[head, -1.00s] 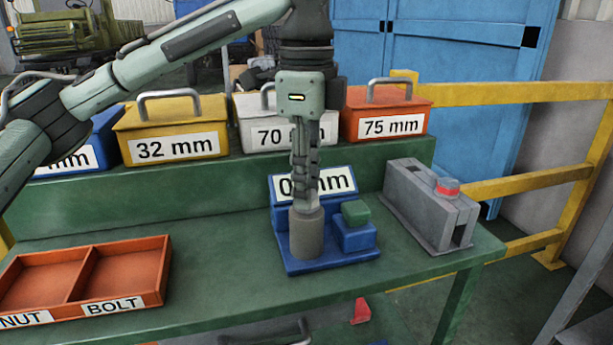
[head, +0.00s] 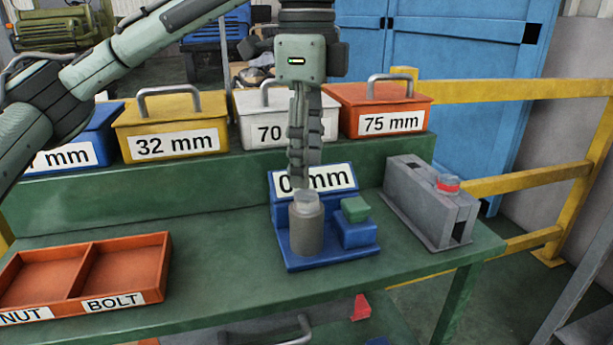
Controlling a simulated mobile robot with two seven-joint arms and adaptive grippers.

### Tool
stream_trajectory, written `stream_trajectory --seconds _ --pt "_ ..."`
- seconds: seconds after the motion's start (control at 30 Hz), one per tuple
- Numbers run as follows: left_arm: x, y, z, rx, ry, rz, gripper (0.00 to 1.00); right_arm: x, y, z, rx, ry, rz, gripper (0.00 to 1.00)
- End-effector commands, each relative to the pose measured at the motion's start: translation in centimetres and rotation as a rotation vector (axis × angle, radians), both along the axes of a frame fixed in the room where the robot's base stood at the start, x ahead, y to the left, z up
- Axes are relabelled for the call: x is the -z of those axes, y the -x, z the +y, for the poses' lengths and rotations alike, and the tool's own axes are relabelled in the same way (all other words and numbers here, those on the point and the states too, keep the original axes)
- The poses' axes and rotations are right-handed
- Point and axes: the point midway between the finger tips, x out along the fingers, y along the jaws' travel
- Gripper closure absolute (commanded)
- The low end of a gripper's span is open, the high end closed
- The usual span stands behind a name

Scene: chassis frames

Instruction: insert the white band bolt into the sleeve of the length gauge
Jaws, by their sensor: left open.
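The length gauge (head: 300,260) is a blue base with a label plate, partly hidden by my fingers, that ends in "mm". Its grey upright sleeve (head: 307,234) stands at the left of the base. A grey bolt head (head: 306,198) sits on top of the sleeve; no white band shows, and the bolt's shank is hidden inside. My left gripper (head: 303,178) points straight down just above and behind the bolt head. It is open, with its fingers seen nearly edge-on and nothing in them. My right gripper is not in view.
A grey fixture (head: 432,207) with a red-banded top part stands to the right. An orange tray (head: 167,262) marked NUT and BOLT is at left. Lidded boxes, such as the yellow one (head: 170,125), line the raised shelf behind.

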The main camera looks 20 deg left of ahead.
Motion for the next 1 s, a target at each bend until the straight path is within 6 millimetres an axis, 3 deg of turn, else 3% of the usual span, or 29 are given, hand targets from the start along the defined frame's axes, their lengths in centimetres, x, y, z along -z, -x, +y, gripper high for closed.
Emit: stream_trajectory --seconds 0.03,0.2,0.4,1.0 --pt "-1.5 -0.1 0.0 -0.002 0.0 -0.007 0.49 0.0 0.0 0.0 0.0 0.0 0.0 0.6" --pt "-4.9 -0.1 0.0 -0.003 -0.001 -0.006 0.49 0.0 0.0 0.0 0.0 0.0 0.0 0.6" --pt "-7.5 0.0 0.0 -0.002 -0.001 -0.003 0.49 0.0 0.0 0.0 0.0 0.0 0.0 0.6" --pt "-8.2 0.0 0.0 0.0 0.0 -0.001 0.49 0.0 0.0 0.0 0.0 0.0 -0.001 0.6"
